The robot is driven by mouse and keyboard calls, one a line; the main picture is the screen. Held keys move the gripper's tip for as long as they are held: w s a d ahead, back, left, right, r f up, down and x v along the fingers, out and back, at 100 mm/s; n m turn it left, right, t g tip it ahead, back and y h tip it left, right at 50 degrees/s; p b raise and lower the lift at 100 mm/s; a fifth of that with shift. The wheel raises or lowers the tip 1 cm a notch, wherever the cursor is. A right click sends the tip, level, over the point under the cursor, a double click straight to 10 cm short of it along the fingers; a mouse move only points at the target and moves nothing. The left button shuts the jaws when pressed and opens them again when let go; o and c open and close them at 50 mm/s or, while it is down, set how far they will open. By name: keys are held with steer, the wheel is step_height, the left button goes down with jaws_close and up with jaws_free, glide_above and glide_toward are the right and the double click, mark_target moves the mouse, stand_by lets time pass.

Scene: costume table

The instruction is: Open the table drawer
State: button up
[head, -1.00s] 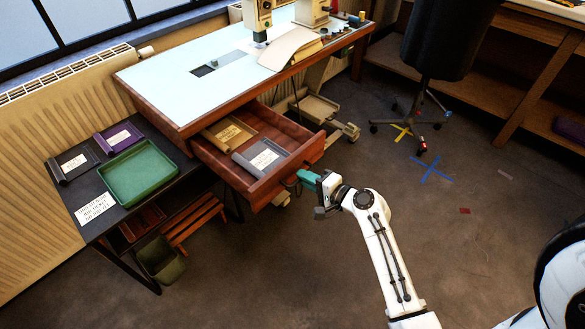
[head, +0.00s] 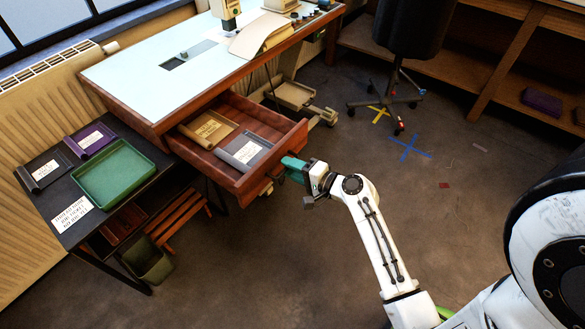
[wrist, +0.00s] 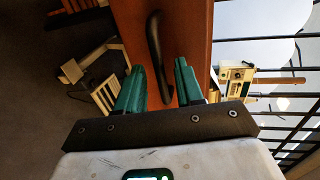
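The table drawer (head: 228,178) is a reddish-brown wooden box, pulled well out from under the light-blue-topped table (head: 150,72). Its inside shows, with a tan folder (head: 208,128) and a grey folder (head: 243,152) lying in it. The drawer's dark curved handle shows in the wrist view (wrist: 154,45) on the wooden front. My gripper (wrist: 158,78) has two teal fingers spread apart, with the handle's lower end showing between them and a visible gap on each side. In the head view my gripper (head: 288,168) is right at the drawer front; contact there cannot be told.
A black side table (head: 60,240) with a green tray (head: 114,175) stands left of the drawer. A dark bin (head: 150,265) sits below it. A black swivel chair (head: 405,30) stands at the back right. The floor before the drawer is open.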

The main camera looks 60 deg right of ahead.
steer(key=v, duration=1.1)
steer(key=shift+w, duration=0.1)
stand_by(0.4)
steer(key=a+n+g+y+p, duration=0.6)
steer(key=a+n+g, duration=0.2)
steer(key=a+n, duration=0.55)
steer(key=s+a+r+n+g+h+p, duration=0.4)
steer(key=s+r+n+g, duration=0.1)
steer(key=n+g, duration=0.1)
steer(key=shift+s+r, duration=0.35)
stand_by(4.1)
